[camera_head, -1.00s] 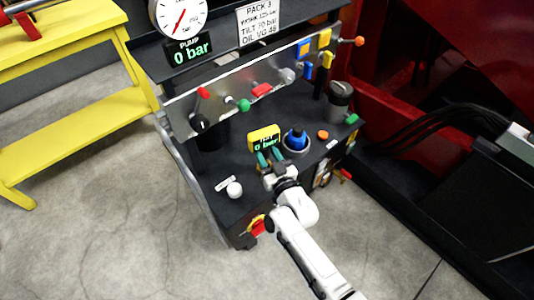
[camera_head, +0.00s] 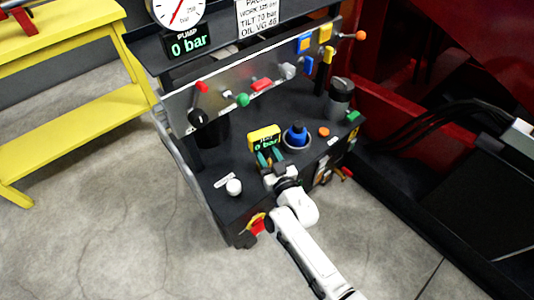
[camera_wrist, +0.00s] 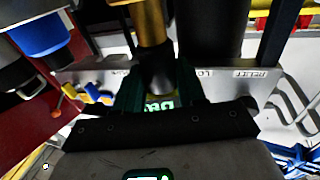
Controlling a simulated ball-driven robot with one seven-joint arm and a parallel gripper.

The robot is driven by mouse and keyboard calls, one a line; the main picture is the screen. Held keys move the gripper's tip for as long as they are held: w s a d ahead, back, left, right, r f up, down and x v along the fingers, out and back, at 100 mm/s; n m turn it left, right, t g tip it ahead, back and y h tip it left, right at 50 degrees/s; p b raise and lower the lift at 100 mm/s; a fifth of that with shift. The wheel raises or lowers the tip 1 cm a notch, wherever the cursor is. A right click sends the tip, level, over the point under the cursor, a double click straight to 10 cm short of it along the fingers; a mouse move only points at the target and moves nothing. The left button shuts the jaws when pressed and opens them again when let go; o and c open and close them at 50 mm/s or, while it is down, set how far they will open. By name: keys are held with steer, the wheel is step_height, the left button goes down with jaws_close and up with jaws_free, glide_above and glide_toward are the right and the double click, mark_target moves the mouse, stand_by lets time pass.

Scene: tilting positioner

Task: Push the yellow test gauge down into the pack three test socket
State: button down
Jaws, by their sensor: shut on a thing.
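The yellow test gauge (camera_head: 264,132) has a dark display with green figures and stands over the dark console deck. My gripper (camera_head: 269,158) is shut on it from the front with its dark green fingers. In the wrist view the fingers of my gripper (camera_wrist: 160,92) flank the gauge's lit display (camera_wrist: 160,103). A gold-coloured cylinder (camera_wrist: 150,22) with a dark lower part stands just behind it there. The test socket cannot be made out; the gauge and gripper cover the deck there. I cannot tell whether the gauge touches the socket.
A blue knob (camera_head: 297,134) in a grey ring is close to the gauge's right. A white ball knob (camera_head: 234,187) is at front left.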

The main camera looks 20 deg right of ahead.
mark_target(267, 160)
steer(key=shift+f+b, duration=1.4)
steer(key=shift+f, duration=0.1)
steer(key=c, duration=0.9)
jaws_free()
steer(key=shift+c, duration=0.2)
steer(key=o, duration=0.4)
steer(key=shift+c, duration=0.2)
steer(key=shift+f, duration=0.1)
steer(key=s+p, duration=0.1)
steer(key=s, duration=0.9)
steer(key=shift+s+d+f+p, duration=0.2)
steer(key=shift+s+d+p, duration=0.1)
steer(key=shift+s+p, duration=0.1)
